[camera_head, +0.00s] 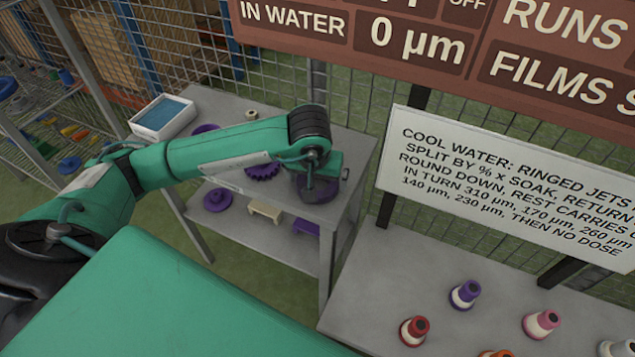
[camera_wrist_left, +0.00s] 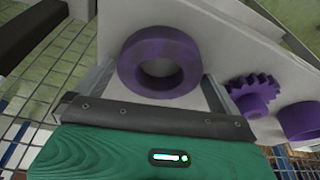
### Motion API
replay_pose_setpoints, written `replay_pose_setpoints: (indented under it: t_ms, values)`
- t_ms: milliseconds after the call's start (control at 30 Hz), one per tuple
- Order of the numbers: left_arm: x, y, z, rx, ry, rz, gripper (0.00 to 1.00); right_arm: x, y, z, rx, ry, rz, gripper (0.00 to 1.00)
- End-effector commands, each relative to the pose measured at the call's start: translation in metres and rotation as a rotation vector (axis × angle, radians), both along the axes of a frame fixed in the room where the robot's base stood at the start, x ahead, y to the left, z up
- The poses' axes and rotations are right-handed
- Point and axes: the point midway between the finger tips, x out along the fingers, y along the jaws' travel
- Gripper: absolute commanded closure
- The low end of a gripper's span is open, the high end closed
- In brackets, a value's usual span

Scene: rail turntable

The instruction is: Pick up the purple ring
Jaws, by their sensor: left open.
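The purple ring (camera_wrist_left: 184,67) lies flat on the grey table top in the left wrist view, with its round hole facing the camera. My left gripper (camera_wrist_left: 156,75) is open, with one finger on each side of the ring; I cannot tell whether either touches it. In the head view the gripper (camera_head: 310,180) points down over the ring (camera_head: 325,194) near the table's right corner, hiding part of it. My right gripper is in neither view.
A purple gear (camera_head: 262,172) lies left of the ring, with another purple part (camera_head: 206,129) behind it. A tray with blue contents (camera_head: 163,117) stands at the far left corner. A white sign (camera_head: 500,190) and a table with coloured pegs (camera_head: 465,294) are to the right.

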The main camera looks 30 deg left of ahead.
Motion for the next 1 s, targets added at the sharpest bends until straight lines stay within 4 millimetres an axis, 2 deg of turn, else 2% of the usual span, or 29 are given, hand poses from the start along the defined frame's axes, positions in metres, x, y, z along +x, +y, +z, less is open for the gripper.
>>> replay_pose_setpoints:
  t_ms: [67, 200, 300, 667, 867, 1000]
  values:
    - [0.000, 0.000, 0.000, 0.000, 0.000, 0.000, 0.00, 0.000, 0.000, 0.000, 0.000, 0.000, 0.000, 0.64]
    - [0.000, 0.000, 0.000, 0.000, 0.000, 0.000, 0.28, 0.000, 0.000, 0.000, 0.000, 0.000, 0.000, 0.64]
    - [0.000, 0.000, 0.001, -0.001, -0.001, 0.000, 0.44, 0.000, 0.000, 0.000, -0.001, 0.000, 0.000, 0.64]
    - [0.000, 0.000, 0.006, -0.001, -0.002, 0.001, 0.44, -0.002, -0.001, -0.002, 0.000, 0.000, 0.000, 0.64]
    - [0.001, 0.000, 0.023, -0.001, -0.004, -0.001, 0.44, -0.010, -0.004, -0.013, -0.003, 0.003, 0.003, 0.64]
    - [0.001, 0.000, 0.041, 0.000, -0.004, 0.000, 0.44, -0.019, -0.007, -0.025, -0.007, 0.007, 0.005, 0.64]
